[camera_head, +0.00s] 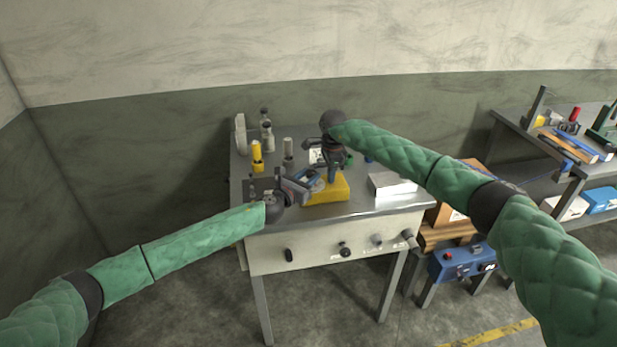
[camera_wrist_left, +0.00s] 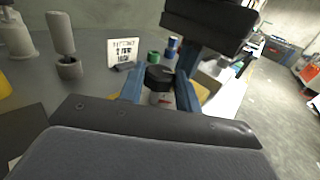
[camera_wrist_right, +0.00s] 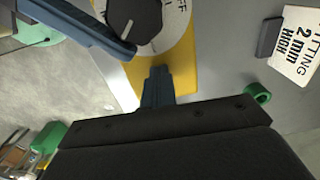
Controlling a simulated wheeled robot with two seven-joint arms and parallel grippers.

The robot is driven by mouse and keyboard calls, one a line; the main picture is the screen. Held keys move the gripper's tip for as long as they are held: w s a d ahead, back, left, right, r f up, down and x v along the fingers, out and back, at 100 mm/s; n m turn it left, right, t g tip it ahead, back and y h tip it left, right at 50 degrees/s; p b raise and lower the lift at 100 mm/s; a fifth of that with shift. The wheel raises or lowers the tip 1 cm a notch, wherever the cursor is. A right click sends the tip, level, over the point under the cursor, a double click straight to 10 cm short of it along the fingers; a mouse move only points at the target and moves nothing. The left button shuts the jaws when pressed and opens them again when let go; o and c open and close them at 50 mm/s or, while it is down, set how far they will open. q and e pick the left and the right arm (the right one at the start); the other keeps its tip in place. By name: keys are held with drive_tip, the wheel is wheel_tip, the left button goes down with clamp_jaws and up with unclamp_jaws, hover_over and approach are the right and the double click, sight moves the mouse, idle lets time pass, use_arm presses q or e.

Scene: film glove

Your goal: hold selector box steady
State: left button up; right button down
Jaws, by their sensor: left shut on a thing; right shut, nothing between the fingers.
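The selector box (camera_head: 340,190) is yellow, with a grey dial plate (camera_wrist_right: 178,40) and a black knob (camera_wrist_right: 135,22); it lies near the table's front edge. My left gripper (camera_head: 308,181) reaches in from the left, its fingers on either side of the knob, which also shows in the left wrist view (camera_wrist_left: 160,77). It appears shut on that knob; its far finger is out of the right wrist view. My right gripper (camera_head: 332,177) points down, shut and empty, its tips over the yellow top beside the dial. I cannot tell whether they touch it.
A white sign card (camera_wrist_right: 298,45) and a green ring (camera_wrist_right: 258,95) are close by. A yellow cylinder (camera_head: 257,156) and grey fittings stand on the left of the grey table (camera_head: 375,213). A white box (camera_head: 392,185) is to the right. Knobs line the table's front panel.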

use_arm(q)
drive_tip(key=shift+w+m+g+h, duration=0.2)
drive_tip(key=shift+m+g+h, duration=1.8)
drive_tip(key=shift+h, duration=0.2)
drive_tip(key=o, duration=1)
drive_tip(key=shift+c, duration=0.2)
drive_tip(key=shift+a, duration=0.2)
drive_tip(key=shift+s+a, duration=0.2)
drive_tip(key=v, duration=1.1)
drive_tip(key=shift+s+a, duration=0.1)
drive_tip(key=shift+a, duration=0.1)
drive_tip(key=shift+r, duration=0.1)
